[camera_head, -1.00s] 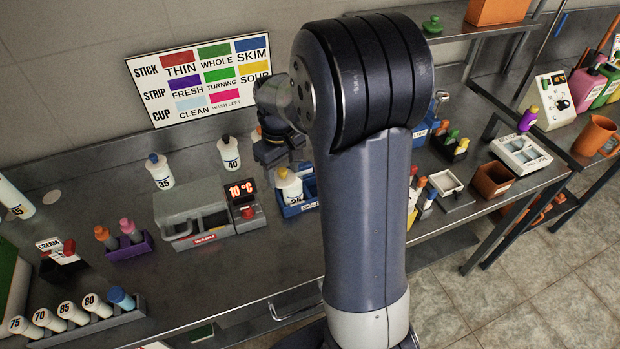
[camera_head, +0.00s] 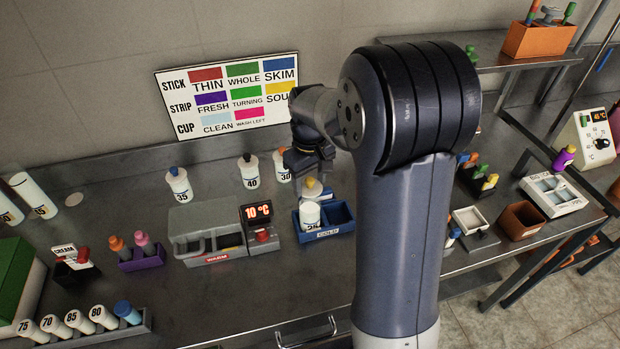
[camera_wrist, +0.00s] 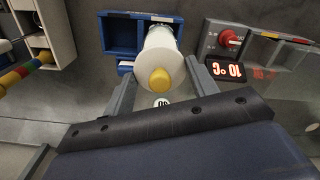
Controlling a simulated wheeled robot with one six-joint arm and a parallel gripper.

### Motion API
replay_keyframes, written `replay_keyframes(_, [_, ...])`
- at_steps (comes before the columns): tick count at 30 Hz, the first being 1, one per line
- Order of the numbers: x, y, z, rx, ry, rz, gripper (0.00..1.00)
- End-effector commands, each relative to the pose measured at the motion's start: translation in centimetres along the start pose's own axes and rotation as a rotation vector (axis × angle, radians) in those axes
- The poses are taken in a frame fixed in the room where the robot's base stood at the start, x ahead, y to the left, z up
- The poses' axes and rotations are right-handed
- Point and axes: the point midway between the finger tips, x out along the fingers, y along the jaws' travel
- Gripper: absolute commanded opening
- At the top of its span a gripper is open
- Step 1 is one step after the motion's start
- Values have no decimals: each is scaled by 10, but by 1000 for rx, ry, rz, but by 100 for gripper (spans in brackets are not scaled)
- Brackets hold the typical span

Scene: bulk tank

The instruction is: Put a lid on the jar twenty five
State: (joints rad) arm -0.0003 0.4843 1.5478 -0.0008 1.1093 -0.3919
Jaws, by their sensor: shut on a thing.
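The white jar marked with what looks like 25 (camera_head: 310,217) stands in the left part of the blue COLD box (camera_head: 341,214). My gripper (camera_head: 312,168) points down over it. A yellow-knobbed white lid (camera_wrist: 160,78) is between my two fingers (camera_wrist: 163,88) in the wrist view, and my gripper is shut on it. The yellow knob also shows below the gripper in the head view (camera_head: 312,187). The white jar body (camera_wrist: 162,37) extends behind the lid in the wrist view. I cannot tell whether the lid touches the jar's rim.
A grey WARM unit (camera_head: 205,228) with a 10 °C display (camera_head: 257,211) stands left of the box. Jars 35 (camera_head: 178,186), 40 (camera_head: 249,173) and 30 (camera_head: 281,166) stand behind. A purple holder (camera_head: 142,258) is farther left.

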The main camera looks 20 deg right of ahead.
Motion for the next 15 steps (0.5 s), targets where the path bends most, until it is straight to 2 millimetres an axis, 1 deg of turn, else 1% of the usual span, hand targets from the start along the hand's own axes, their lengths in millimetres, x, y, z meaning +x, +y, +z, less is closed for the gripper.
replay_keyframes(1, [5, 0, 0, 0, -1, 0, 34])
replay_keyframes(15, [34, 0, 0, 0, -1, 0, 34])
